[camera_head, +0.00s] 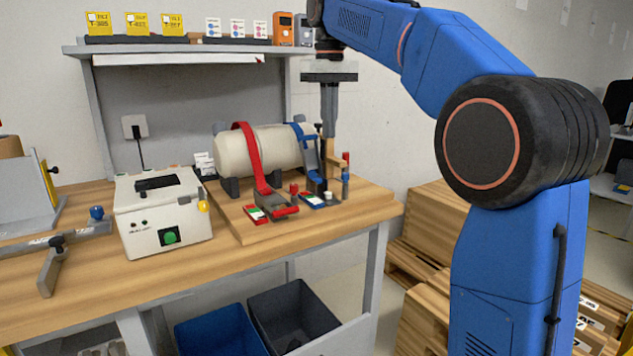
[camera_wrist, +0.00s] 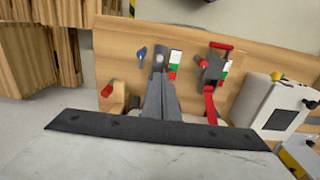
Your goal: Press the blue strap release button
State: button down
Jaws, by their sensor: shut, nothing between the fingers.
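A blue strap (camera_head: 299,130) runs over the right end of a cream cylinder (camera_head: 262,152) and down to a blue buckle (camera_head: 313,168). A small pale round button (camera_head: 328,196) stands beside the buckle's foot; a pale round top also shows in the wrist view (camera_wrist: 159,58), just beyond my fingertips. My gripper (camera_head: 329,136) points down, shut and empty, over the right part of the board. In the wrist view my gripper (camera_wrist: 160,72) covers most of the blue buckle. I cannot tell whether the fingertips touch anything.
A red strap (camera_head: 246,148) with its own buckle and red button (camera_head: 294,188) lies left of the blue one. A wooden post (camera_head: 336,158) and a blue knob (camera_head: 345,184) stand close to my fingers. A white box (camera_head: 160,222) with a green button is further left.

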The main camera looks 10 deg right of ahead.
aim_at(328, 193)
jog(key=shift+a+f, duration=0.1)
dwell(0.3)
notch_tip(328, 193, down, 14)
jog(key=shift+r, duration=0.1)
dwell(0.5)
jog(key=shift+s+f, duration=0.1)
jog(key=shift+f, duration=1)
notch_tip(328, 193, up, 15)
dwell(0.5)
